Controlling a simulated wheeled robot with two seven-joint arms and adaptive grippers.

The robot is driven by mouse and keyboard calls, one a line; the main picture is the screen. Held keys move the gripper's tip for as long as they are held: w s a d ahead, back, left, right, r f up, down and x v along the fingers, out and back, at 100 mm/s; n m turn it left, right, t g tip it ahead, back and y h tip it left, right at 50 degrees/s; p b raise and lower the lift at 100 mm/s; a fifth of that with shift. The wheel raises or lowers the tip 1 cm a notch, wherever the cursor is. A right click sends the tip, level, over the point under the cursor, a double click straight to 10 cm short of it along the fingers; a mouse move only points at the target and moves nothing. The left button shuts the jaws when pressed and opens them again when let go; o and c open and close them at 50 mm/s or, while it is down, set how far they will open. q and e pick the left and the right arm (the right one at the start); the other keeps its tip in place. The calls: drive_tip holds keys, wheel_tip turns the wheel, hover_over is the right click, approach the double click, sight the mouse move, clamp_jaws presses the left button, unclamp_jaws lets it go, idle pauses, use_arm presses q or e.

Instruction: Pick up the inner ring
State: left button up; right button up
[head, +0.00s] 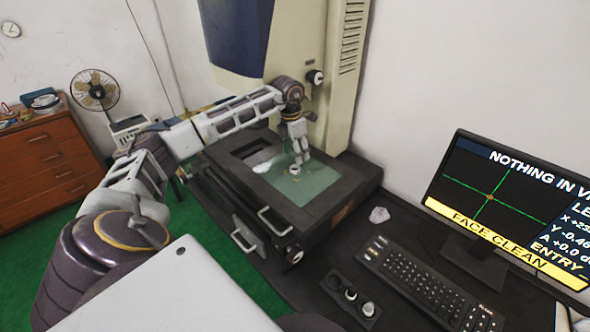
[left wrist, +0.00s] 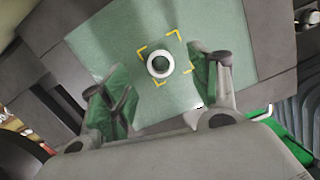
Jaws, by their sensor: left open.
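The inner ring (left wrist: 159,66) is a small pale ring with a dark centre. It lies on the green glass plate (left wrist: 110,45) inside yellow corner marks. In the head view the ring (head: 294,170) is a small white spot on the plate (head: 310,187), just below the left gripper. My left gripper (head: 302,160) is over the plate, pointing down. In the left wrist view the left gripper (left wrist: 168,100) has its fingers wide apart with nothing between them, and the ring lies just beyond the fingertips. My right gripper is not in view.
The plate sits in a dark machine stage (head: 225,150) under a tall beige column (head: 345,80).

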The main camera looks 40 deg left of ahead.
use_arm(q)
drive_tip(key=shift+f, duration=0.35)
drive_tip(key=shift+f, duration=0.15)
drive_tip(key=shift+s+a+f+p, duration=0.15)
drive_tip(key=shift+f+p, duration=0.1)
drive_tip(key=shift+f, duration=0.6)
drive_tip(key=shift+s+a+f+p, duration=0.15)
drive_tip(key=shift+f+p, duration=0.1)
drive_tip(key=shift+f, duration=0.6)
drive_tip(key=shift+w+d+f, duration=0.1)
drive_tip(key=shift+w+f, duration=0.05)
drive_tip(key=shift+f, duration=0.65)
drive_tip(key=c, duration=1.2)
drive_tip(key=shift+r, duration=0.1)
